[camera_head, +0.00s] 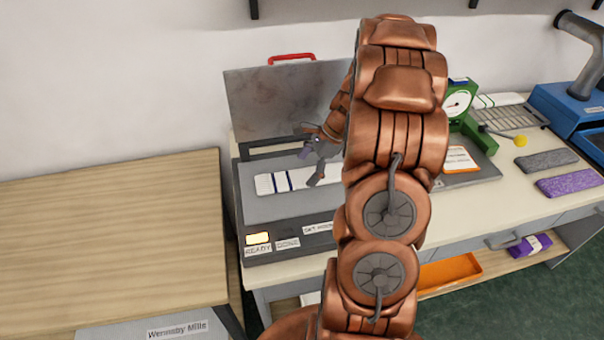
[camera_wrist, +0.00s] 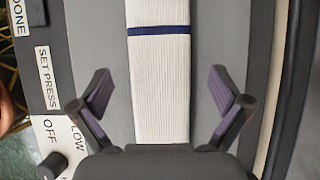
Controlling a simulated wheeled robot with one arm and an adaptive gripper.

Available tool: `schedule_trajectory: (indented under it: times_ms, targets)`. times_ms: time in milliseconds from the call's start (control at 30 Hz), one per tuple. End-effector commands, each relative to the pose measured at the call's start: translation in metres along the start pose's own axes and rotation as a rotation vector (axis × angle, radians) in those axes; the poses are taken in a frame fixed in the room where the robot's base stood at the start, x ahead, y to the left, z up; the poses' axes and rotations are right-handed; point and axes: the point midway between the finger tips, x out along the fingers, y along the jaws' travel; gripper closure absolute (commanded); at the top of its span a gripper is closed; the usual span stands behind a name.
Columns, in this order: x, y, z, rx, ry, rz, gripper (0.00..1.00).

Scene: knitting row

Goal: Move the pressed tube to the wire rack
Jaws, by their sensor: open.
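The pressed tube (camera_head: 272,183) is a flat white ribbed knit with dark blue stripes. It lies on the grey bed of the open press (camera_head: 270,208). In the wrist view the tube (camera_wrist: 158,75) runs up the middle, with one blue stripe showing. My gripper (camera_head: 312,163) is above the bed near the tube's right part. In the wrist view my gripper (camera_wrist: 160,92) is open, with one purple-padded finger on each side of the tube and nothing between them but the tube below. The wire rack (camera_head: 515,117) is at the back right. My arm hides the tube's right end.
The press lid (camera_head: 285,95) stands raised behind the bed, with a red handle (camera_head: 292,58). The READY lamp (camera_head: 258,238) is lit. A green dial gauge (camera_head: 458,105) stands between press and rack. Grey (camera_head: 546,160) and purple (camera_head: 570,183) knits lie in front of the rack.

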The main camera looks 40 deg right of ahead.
Motion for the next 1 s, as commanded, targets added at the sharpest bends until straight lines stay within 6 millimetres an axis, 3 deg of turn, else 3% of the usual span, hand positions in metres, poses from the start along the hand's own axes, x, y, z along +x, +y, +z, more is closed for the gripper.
schedule_trajectory:
  times_ms: [133, 333, 800, 1000]
  targets:
    - [0.0126, 0.0005, 0.0016, -0.002, -0.002, 0.003, 0.00]
    - [0.0136, 0.0000, 0.0008, -0.002, -0.001, 0.000, 0.00]
    - [0.0134, 0.0002, 0.0007, -0.001, 0.000, 0.000, 0.49]
    - [0.0133, 0.0001, 0.0007, -0.001, 0.000, 0.000, 0.53]
